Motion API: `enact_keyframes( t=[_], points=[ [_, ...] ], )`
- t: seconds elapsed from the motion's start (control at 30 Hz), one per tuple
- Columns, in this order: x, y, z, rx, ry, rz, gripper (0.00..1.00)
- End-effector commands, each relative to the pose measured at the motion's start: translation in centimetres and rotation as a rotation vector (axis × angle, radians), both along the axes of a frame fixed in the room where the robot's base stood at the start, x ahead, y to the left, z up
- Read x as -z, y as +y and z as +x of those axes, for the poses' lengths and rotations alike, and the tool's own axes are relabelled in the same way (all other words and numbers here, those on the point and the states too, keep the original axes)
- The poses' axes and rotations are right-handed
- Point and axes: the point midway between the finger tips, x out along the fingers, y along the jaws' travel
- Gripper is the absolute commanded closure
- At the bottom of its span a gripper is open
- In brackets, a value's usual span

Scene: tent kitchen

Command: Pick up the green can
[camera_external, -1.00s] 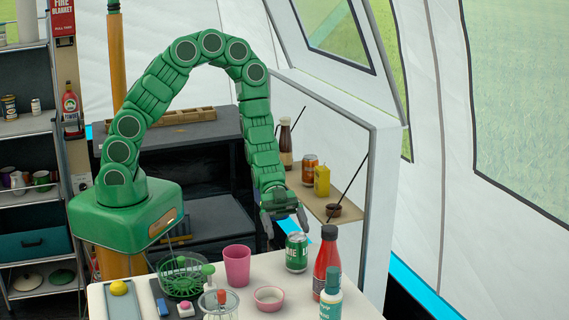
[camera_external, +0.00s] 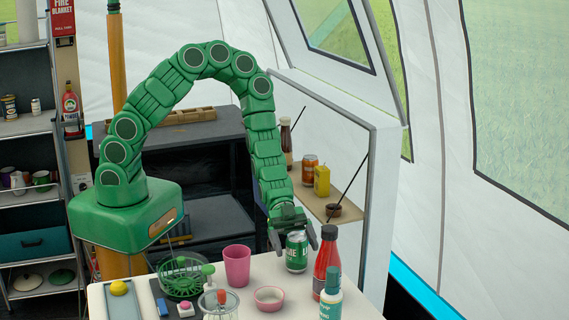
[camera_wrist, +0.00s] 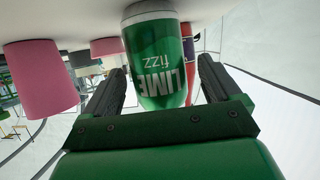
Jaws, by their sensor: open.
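The green can (camera_external: 297,254), labelled lime fizz, stands upright on the white table (camera_external: 250,307). My gripper (camera_external: 293,243) is at the can, with one finger on its left and one on its right. In the wrist view the can (camera_wrist: 158,58) appears upside down, and its near end is between the open fingers of my gripper (camera_wrist: 160,90). Gaps show between the can and both fingers in that view. The upper part of the can is partly covered by my gripper in the external view.
A pink cup (camera_external: 237,265) and a pink bowl (camera_external: 268,298) are on the left. A wire basket (camera_external: 180,277) is farther left.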

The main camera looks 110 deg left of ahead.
Motion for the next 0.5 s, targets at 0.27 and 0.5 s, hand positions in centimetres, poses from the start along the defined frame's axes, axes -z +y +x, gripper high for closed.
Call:
enact_keyframes(
  t=[0.27, 0.5],
  points=[
    [0.69, -1.15, 0.83, 0.001, 0.004, 0.001, 0.09],
    [0.74, -1.22, 0.9, 0.0, 0.003, 0.0, 0.09]
  ],
)
